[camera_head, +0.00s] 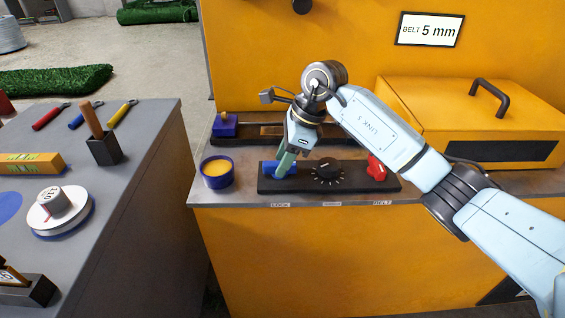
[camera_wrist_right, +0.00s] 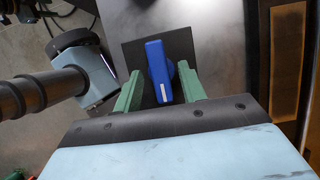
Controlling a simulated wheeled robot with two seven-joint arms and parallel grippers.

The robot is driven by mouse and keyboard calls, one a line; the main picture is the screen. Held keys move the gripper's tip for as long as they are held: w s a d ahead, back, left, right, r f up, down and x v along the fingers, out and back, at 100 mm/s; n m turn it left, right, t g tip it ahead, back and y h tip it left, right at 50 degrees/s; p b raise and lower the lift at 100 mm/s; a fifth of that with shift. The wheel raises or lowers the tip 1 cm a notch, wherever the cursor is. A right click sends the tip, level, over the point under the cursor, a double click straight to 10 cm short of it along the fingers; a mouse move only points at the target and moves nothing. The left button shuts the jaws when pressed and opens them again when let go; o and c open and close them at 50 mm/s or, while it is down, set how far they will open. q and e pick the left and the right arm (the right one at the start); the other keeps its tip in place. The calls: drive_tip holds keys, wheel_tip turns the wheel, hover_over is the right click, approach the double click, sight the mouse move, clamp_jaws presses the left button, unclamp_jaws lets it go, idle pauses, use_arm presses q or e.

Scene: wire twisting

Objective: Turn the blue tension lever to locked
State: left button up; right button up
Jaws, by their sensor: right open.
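The blue tension lever (camera_head: 270,168) is at the left end of a black control strip (camera_head: 340,184), above a label reading LOCK. My right gripper (camera_head: 284,163) points down at it, and its green fingers partly hide the lever. In the right wrist view the blue lever (camera_wrist_right: 158,70), with a white mark near one end, stands on a dark plate. The green fingers of my right gripper (camera_wrist_right: 160,74) are open, one on each side of the lever, with visible gaps. My left gripper is in neither view.
A black dial (camera_head: 327,171) and a red knob (camera_head: 376,168) sit further right on the strip. A blue cup with yellow contents (camera_head: 217,174) stands left of it. A second blue block (camera_head: 225,125) is behind. A grey workbench (camera_head: 140,150) with tools is at left.

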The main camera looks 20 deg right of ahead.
drive_tip(key=shift+a+f, duration=0.15)
drive_tip(key=shift+f, duration=0.15)
clamp_jaws()
